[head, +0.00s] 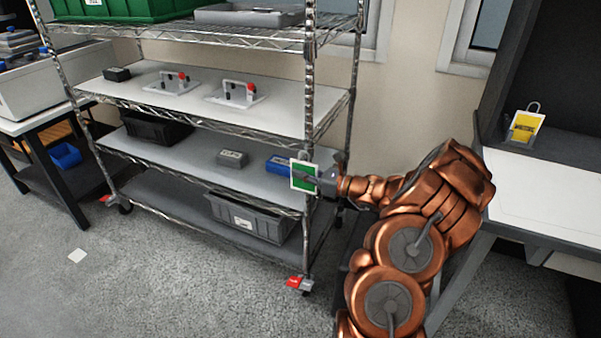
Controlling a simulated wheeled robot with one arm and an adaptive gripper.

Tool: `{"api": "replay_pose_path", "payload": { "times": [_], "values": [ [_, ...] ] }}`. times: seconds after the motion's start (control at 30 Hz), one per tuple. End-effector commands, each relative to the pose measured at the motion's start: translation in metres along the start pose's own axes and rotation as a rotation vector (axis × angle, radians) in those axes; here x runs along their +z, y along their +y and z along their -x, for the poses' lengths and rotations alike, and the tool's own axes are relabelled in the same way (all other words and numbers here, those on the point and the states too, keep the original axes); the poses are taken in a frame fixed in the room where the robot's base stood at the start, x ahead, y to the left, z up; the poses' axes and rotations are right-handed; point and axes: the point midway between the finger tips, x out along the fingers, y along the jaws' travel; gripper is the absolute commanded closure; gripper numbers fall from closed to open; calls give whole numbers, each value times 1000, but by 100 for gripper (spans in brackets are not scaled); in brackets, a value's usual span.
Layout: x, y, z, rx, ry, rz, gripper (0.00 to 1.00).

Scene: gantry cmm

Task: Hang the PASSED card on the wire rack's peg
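A green card with a white border (304,184), which I take to be the PASSED card, is upright at the wire rack's front right post (309,90). Its print is too small to read. My gripper (312,178) reaches in from the right, with a dark finger across the card's face, and looks shut on it. The peg is not distinguishable behind the card and gripper. I cannot tell whether the card touches the peg or post.
A yellow card (523,127) with a loop stands on the white bench (540,195) at right. The rack's shelves hold clamp fixtures (238,93), a blue box (279,164) and a grey bin (248,217). Open floor (190,285) lies in front of the rack.

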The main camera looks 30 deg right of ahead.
Motion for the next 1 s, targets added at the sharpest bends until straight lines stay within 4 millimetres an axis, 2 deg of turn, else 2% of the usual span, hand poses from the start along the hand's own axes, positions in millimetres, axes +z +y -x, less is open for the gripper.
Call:
{"api": "replay_pose_path", "payload": {
  "times": [0.17,0.2,0.47,0.7,0.73,0.93,1.0],
  "values": [
    [-5,1,0,1,8,-3,100],
    [-5,1,0,1,8,-3,92],
    [-3,0,0,-2,5,-2,65],
    [-2,-2,0,-6,3,0,65],
    [-1,-2,0,-7,2,0,87],
    [-1,-3,1,-8,1,0,66],
    [0,-3,1,-9,1,1,64]
  ]
}}
